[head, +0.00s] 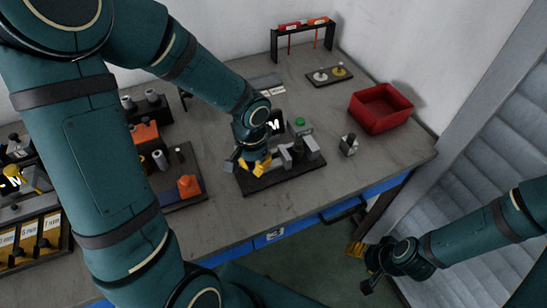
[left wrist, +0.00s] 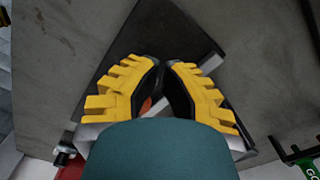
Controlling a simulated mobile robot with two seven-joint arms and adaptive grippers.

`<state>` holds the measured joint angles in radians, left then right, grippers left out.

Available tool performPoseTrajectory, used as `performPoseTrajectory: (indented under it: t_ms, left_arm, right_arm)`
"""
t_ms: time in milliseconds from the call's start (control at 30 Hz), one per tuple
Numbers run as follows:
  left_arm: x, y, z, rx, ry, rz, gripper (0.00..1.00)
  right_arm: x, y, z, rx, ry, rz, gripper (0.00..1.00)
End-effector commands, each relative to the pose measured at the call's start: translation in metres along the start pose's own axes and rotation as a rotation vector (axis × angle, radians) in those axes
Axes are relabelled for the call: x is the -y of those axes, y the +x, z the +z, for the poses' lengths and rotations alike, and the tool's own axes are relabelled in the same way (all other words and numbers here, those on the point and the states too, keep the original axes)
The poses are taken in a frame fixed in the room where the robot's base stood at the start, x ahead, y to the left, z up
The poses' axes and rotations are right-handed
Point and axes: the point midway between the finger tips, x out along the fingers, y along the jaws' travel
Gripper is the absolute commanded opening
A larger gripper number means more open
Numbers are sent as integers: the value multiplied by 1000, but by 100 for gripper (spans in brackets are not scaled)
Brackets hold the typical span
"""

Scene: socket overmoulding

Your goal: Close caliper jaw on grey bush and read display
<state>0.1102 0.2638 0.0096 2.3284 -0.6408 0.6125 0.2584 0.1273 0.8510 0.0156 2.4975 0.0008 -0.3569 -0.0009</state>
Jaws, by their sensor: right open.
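The caliper fixture (head: 308,148) stands on a dark base plate (head: 262,187) near the front of the bench, with grey blocks and a green button (head: 300,122). A dark display (head: 274,125) with white marks is behind my left gripper; its reading is not legible. My left gripper (head: 256,166) points down over the left part of the fixture, its yellow fingers close together. In the left wrist view its fingertips (left wrist: 164,64) nearly meet above the dark plate; whether they hold anything is unclear. I cannot make out the grey bush at the caliper. My right gripper (head: 360,267) is open, low beyond the bench's front edge.
A red bin (head: 381,107) is at the bench's right. A small grey block (head: 348,145) stands between it and the fixture. A tray (head: 185,203) with grey cylinders and orange parts lies to the left. A black rack (head: 303,36) is at the back.

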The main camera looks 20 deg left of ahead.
Motion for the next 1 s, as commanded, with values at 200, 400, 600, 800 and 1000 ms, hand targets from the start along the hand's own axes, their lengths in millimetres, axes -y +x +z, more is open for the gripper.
performPoseTrajectory:
  t_ms: [200,400,600,800,1000]
  left_arm:
    - [-2,0,-4,-1,1,0,0]
    - [-4,0,-7,-1,2,0,0]
    - [-6,0,-10,-1,2,0,0]
    - [-8,0,-14,-2,2,0,0]
    - [-10,0,-16,-2,1,0,0]
  right_arm:
    - [0,0,0,0,0,0,56]
    - [0,0,0,0,0,0,56]
    - [0,0,0,0,0,0,56]
    - [0,0,0,0,0,0,56]
    - [0,0,0,0,0,0,56]
